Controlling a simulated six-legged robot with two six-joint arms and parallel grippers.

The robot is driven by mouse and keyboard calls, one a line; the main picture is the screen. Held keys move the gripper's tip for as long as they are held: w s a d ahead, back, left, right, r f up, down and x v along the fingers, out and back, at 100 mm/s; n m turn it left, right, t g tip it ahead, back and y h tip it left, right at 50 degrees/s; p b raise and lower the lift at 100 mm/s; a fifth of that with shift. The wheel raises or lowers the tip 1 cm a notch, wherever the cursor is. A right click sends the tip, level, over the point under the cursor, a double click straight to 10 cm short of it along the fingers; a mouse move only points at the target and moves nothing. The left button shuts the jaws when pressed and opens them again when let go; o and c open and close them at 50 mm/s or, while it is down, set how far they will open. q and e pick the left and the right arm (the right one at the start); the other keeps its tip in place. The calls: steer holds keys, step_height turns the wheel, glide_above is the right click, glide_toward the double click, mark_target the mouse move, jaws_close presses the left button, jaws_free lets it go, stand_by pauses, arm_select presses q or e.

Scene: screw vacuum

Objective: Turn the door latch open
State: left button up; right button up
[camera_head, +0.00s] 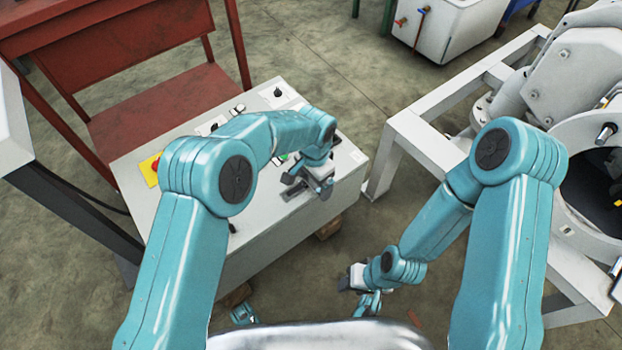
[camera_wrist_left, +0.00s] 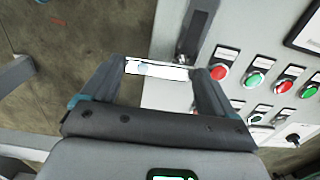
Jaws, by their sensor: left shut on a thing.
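The door latch shows in the left wrist view as a dark handle piece (camera_wrist_left: 190,38) at the edge of the grey control panel. My left gripper (camera_head: 312,190) is at the front edge of the white control cabinet (camera_head: 275,245). In the left wrist view, the left gripper (camera_wrist_left: 157,70) has its fingers apart, with a bright pale part between them. The fingers are shut on the latch; its exact turn angle is unclear. My right gripper (camera_head: 352,278) hangs low over the floor, away from the cabinet, too small to read its jaws.
The panel carries several red and green buttons (camera_wrist_left: 254,78) and a yellow emergency stop (camera_head: 150,170). A red bench (camera_head: 160,100) stands behind the cabinet. A white metal frame (camera_head: 410,150) with machinery stands at the right. Floor is open between frame and cabinet.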

mark_target(314, 185)
arm_select(q)
steer(key=o, duration=1.3)
steer(key=shift+c, duration=0.2)
step_height(314, 185, up, 16)
steer(key=p, duration=0.4)
steer(key=shift+r+p, duration=0.2)
steer(key=shift+p, duration=0.1)
arm_select(e)
step_height(314, 185, up, 5)
steer(key=shift+f, duration=0.2)
